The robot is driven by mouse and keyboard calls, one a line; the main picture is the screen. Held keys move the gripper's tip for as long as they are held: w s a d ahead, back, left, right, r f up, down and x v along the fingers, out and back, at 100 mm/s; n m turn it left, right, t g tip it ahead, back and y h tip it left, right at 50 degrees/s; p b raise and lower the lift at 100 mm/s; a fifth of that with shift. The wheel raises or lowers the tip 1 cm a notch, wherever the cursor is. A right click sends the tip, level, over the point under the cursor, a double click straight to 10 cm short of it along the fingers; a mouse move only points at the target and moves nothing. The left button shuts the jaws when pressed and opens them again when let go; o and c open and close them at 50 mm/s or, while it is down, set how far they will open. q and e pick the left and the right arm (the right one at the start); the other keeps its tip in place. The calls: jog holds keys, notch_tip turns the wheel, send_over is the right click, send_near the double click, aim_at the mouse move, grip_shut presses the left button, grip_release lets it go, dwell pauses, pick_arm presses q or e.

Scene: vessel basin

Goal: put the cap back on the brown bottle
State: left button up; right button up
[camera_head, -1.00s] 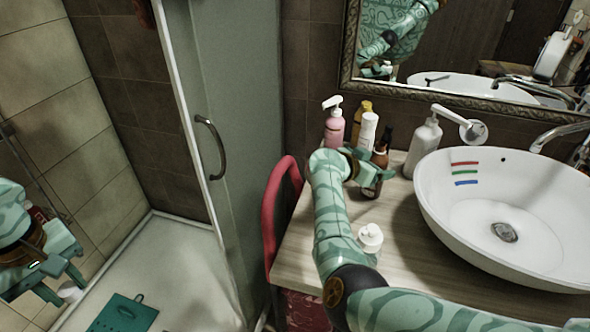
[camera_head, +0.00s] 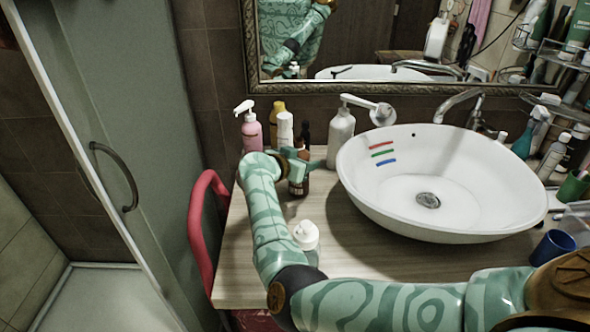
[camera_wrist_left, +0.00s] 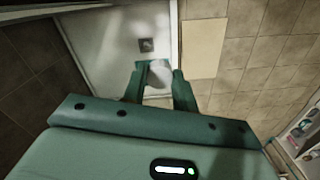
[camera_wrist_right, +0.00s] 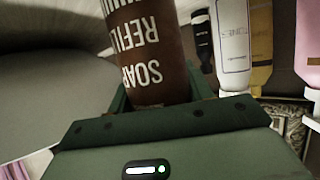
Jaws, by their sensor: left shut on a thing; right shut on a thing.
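The brown bottle (camera_head: 298,186), with white "SOAP REFILL" lettering in the right wrist view (camera_wrist_right: 148,45), stands on the counter left of the basin. My right gripper (camera_head: 296,166) is shut around its upper body. Its mouth is not clear in the head view. My left gripper (camera_wrist_left: 159,70) is outside the head view; in the left wrist view it is shut on a small white thing that looks like the cap (camera_wrist_left: 160,78), with the shower floor below it. The cap and the bottle are far apart.
A pink pump bottle (camera_head: 252,133), a yellow bottle (camera_head: 277,112), a white bottle (camera_head: 285,128) and a grey-white pump bottle (camera_head: 341,135) stand behind. A white pump-topped container (camera_head: 306,234) is in front. The basin (camera_head: 440,225) is right; a red chair (camera_head: 197,225) is left.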

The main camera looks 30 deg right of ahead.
pick_arm(q)
jog(key=shift+r, duration=0.1)
pick_arm(e)
jog(key=shift+r, duration=0.15)
